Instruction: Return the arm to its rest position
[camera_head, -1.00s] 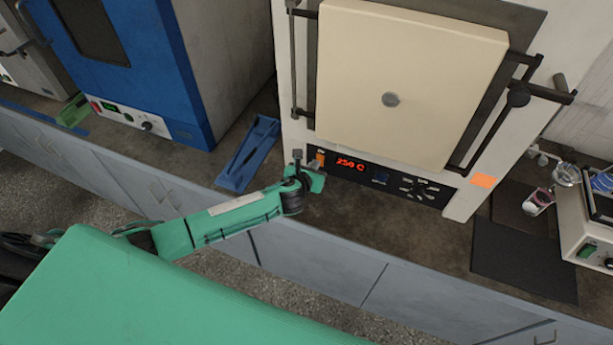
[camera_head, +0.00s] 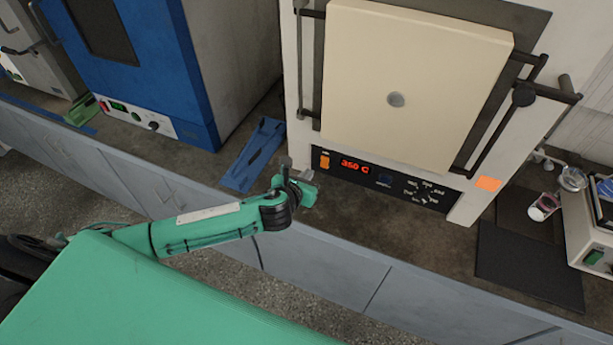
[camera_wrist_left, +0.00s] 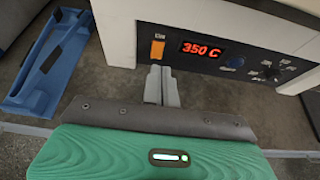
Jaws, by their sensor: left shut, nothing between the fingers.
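My left arm comes in from the left in the head view, and its gripper (camera_head: 298,168) is just in front of the furnace's control panel, apart from it. In the left wrist view the left gripper (camera_wrist_left: 162,84) has its grey fingers together with nothing between them. They point at the panel below the orange switch (camera_wrist_left: 157,48). The furnace (camera_head: 415,90) is cream with its door shut. Its red display (camera_head: 355,166) reads 350 C, as it also does in the left wrist view (camera_wrist_left: 202,50). My right gripper is not in view.
A blue tray-like holder (camera_head: 252,155) lies on the bench left of the furnace. A dark mat (camera_head: 530,262) and a small instrument (camera_head: 590,235) are at the right. The bench's front edge runs below my arm.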

